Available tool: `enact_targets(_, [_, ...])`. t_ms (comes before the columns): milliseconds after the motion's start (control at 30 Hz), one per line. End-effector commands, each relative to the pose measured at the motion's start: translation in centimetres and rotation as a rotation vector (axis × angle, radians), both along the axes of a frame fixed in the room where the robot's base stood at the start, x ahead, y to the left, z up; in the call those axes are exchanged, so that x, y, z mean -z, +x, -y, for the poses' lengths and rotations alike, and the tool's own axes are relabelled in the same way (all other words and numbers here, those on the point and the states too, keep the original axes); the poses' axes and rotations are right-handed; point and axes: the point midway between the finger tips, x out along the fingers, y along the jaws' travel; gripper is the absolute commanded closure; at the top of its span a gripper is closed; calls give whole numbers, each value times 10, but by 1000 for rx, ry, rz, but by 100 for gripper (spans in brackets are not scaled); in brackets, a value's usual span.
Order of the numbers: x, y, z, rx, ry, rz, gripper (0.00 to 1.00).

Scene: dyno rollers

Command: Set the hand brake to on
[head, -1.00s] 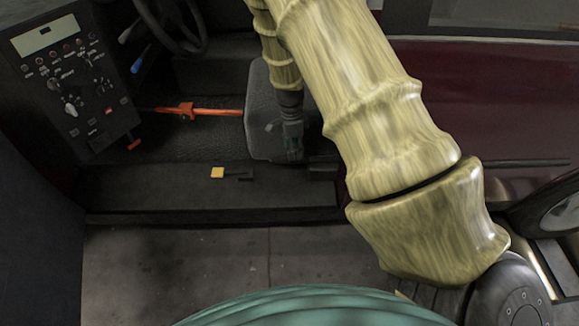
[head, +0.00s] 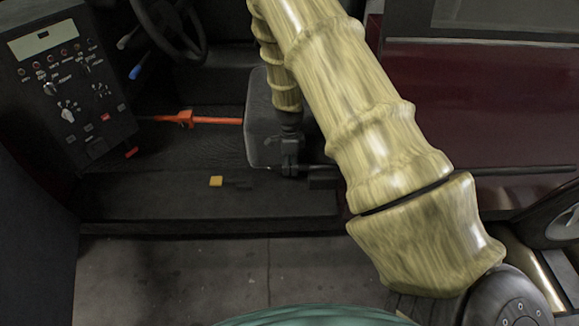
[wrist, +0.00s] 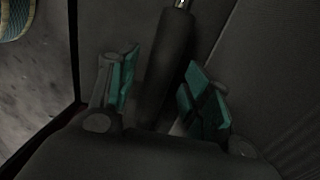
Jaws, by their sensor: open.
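The hand brake (wrist: 166,65) shows in the wrist view as a dark, round-sectioned handle with a silvery tip at the top edge. My gripper (wrist: 161,78) is open, with one teal-padded finger on each side of the handle. There is a visible gap on the left; on the right the finger is close, and I cannot tell if it touches. In the head view my gripper (head: 290,164) is low in the vehicle's footwell beside the dark seat, and I cannot make out the brake handle there.
A control panel (head: 62,78) with knobs and buttons stands at the left, near a steering wheel (head: 172,28). An orange bar (head: 188,119) runs across to the seat (head: 262,118). A yellow block (head: 216,181) lies on the dark sill (head: 130,200). Grey floor (head: 180,275) is clear in front.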

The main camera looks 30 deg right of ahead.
Motion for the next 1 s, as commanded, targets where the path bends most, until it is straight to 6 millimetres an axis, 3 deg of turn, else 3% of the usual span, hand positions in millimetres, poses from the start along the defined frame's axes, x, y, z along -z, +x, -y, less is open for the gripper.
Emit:
enact_targets(433, [9,0,0,0,0,0,51])
enact_targets(700, [9,0,0,1,-1,1,98])
enact_targets(900, [7,2,-2,-2,5,4,100])
enact_targets(1000, [0,9,-14,-18,31,18,100])
